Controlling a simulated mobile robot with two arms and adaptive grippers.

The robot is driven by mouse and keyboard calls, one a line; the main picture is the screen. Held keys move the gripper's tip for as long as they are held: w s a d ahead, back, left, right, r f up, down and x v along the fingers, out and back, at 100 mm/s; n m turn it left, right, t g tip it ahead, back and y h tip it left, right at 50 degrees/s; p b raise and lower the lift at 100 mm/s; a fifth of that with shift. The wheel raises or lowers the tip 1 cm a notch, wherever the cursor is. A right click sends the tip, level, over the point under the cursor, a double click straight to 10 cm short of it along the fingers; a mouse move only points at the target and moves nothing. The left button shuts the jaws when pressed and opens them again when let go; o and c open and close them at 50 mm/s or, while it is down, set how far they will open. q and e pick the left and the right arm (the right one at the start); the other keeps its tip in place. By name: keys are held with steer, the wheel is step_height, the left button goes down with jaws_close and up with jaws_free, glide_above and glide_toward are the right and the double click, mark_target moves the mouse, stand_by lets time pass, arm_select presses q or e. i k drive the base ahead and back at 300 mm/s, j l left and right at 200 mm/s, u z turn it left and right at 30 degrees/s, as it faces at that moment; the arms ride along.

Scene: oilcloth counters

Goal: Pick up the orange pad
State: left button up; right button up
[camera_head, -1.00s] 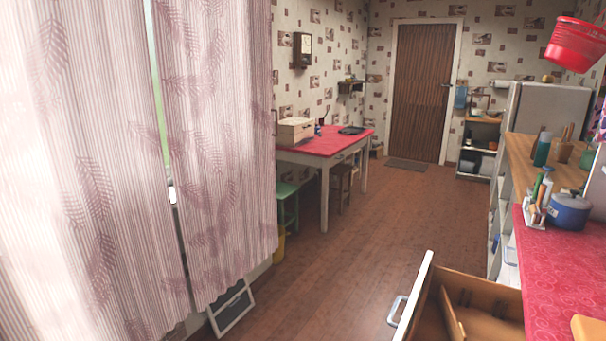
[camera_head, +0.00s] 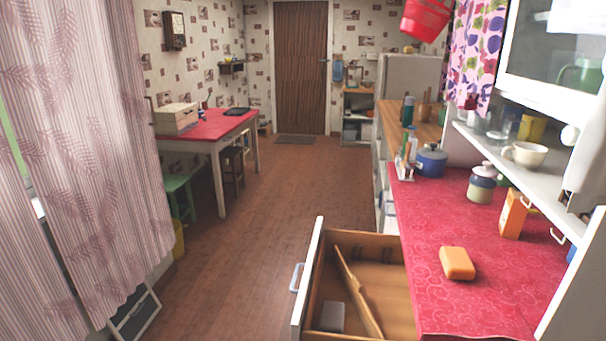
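The orange pad (camera_head: 457,263) is a small rounded block. It lies flat on the red patterned oilcloth counter (camera_head: 490,305) at the right, a little in from the counter's left edge. Nothing covers it. Neither of my grippers shows in the head view.
An open drawer (camera_head: 310,277) juts out left of the pad, with a wooden piece (camera_head: 357,292) and a grey block (camera_head: 329,317) inside. An orange box (camera_head: 513,213), a lidded jar (camera_head: 483,184) and a blue pot (camera_head: 431,160) stand behind the pad. The floor (camera_head: 240,250) left of the drawer is clear.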

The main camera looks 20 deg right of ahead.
mark_target(457, 264)
steer(key=k+z, duration=0.1)
steer(key=z, duration=1.45)
